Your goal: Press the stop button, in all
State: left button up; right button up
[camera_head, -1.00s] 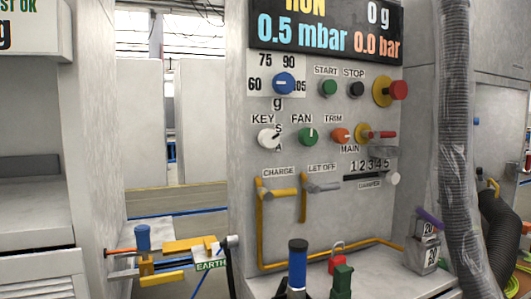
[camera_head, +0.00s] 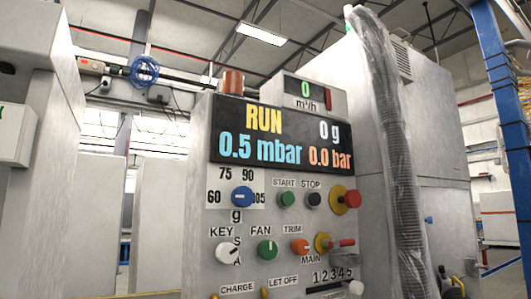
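The stop button (camera_head: 313,199) is a small black round button under the label STOP on the grey control panel (camera_head: 225,175). It sits to the right of the green start button (camera_head: 287,199) and to the left of a red mushroom button (camera_head: 352,199) on a yellow base. The display (camera_head: 270,137) above reads RUN, 0.5 mbar, 0 g and 0.0 bar. Nothing touches the stop button. Neither of my grippers shows in this view.
A blue dial (camera_head: 242,197) sits left of the buttons. Below are the key switch (camera_head: 228,253), green fan knob (camera_head: 267,250) and orange trim knob (camera_head: 300,246). A wrapped grey hose (camera_head: 395,150) hangs right of the panel. The panel front is unobstructed.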

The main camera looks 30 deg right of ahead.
aim_at(314, 198)
jog(key=z, duration=1.25)
